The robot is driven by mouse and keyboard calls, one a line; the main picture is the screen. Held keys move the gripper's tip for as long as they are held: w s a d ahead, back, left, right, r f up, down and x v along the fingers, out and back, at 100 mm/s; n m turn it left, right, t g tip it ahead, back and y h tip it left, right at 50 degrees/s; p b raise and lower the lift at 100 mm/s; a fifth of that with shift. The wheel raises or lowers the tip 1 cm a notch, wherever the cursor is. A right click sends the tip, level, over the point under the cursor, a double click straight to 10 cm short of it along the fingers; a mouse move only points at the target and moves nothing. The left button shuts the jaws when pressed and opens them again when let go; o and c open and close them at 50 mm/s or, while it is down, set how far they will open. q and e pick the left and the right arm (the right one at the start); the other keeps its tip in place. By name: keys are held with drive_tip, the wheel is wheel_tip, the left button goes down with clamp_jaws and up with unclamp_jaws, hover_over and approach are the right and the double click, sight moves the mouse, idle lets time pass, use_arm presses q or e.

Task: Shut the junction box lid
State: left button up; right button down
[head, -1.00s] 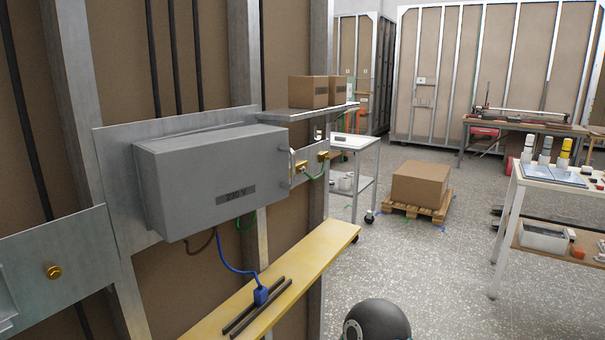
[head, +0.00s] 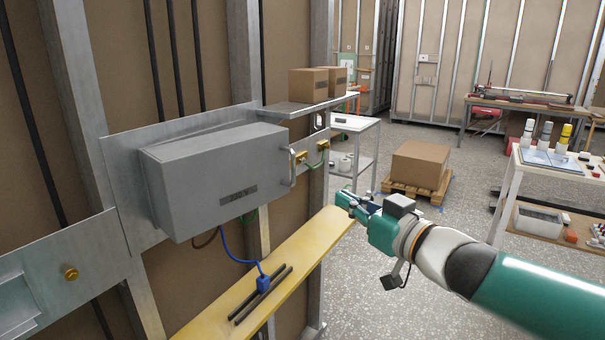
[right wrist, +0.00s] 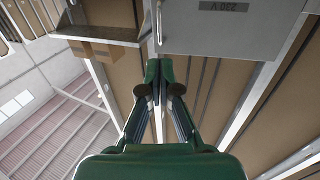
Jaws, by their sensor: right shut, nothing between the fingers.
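The grey junction box (head: 157,208) is mounted on a metal plate on the left wall. Its lid (head: 215,185), with a dark voltage label, faces the room and has a pale bar handle (head: 292,168) at its right edge. A wedge shape along the top suggests the lid stands off at the handle side; how far, I cannot tell. The lid also shows at the top of the right wrist view (right wrist: 232,35), with the handle (right wrist: 159,22) above the fingers. My right gripper (head: 343,199) is shut and empty, below and right of the handle, apart from it. My left gripper is out of view.
A yellow plank (head: 285,258) projects below the box, with a blue plug (head: 263,283) and dark rods on it. A shelf with cardboard boxes (head: 308,88) is behind the handle. Brass fittings (head: 299,157) sit close by.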

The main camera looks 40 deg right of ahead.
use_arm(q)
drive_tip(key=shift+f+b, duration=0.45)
use_arm(e)
drive_tip(key=w, duration=1.3)
drive_tip(key=shift+w, duration=0.4)
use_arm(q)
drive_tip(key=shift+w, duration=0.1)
